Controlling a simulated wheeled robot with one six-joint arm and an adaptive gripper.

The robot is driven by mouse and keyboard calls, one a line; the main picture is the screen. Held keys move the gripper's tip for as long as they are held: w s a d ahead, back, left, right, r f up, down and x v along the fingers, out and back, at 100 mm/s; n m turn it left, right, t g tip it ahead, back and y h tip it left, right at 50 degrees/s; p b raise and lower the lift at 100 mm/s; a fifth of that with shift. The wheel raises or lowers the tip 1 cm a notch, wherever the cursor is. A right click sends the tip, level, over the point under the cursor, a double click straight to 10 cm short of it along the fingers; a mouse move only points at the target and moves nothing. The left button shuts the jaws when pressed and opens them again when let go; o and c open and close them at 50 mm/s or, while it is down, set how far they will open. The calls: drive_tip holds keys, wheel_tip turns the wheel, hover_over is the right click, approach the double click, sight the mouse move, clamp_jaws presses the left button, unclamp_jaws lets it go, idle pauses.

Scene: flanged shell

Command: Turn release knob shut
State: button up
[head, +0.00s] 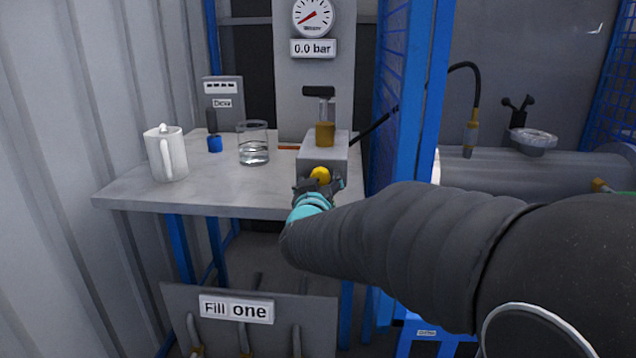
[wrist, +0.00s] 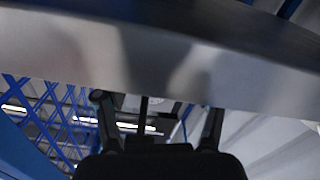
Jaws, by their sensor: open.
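The yellow release knob (head: 320,174) sits on the front of a grey pump block (head: 312,152) at the table's front right. The block carries a brass cylinder (head: 325,134) and a black T-handle (head: 319,92). My gripper (head: 319,185) is right at the knob in the head view, its dark fingers just below and beside it. Contact cannot be told, and the gripper hides the knob's lower part. In the wrist view my gripper's fingers (wrist: 158,112) stand apart, with no knob visible between them. A blurred grey surface (wrist: 70,50) fills the upper part there.
The table (head: 215,199) holds a white mug (head: 166,155), a glass of water (head: 253,146) and a blue-based tool (head: 214,143). The gauge (head: 312,16) hangs above a "0.0 bar" label. A blue post (head: 420,150) stands right of the pump.

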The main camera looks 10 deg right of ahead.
drive_tip(key=shift+c, duration=0.2)
drive_tip(key=c, duration=1.1)
drive_tip(key=m+b, duration=0.2)
drive_tip(key=shift+f+m, duration=0.15)
drive_tip(key=shift+m, duration=0.25)
drive_tip(key=m+b, duration=0.2)
drive_tip(key=shift+m, duration=0.4)
drive_tip(key=m+b, duration=0.3)
drive_tip(key=m, duration=0.1)
drive_tip(key=shift+m, duration=0.3)
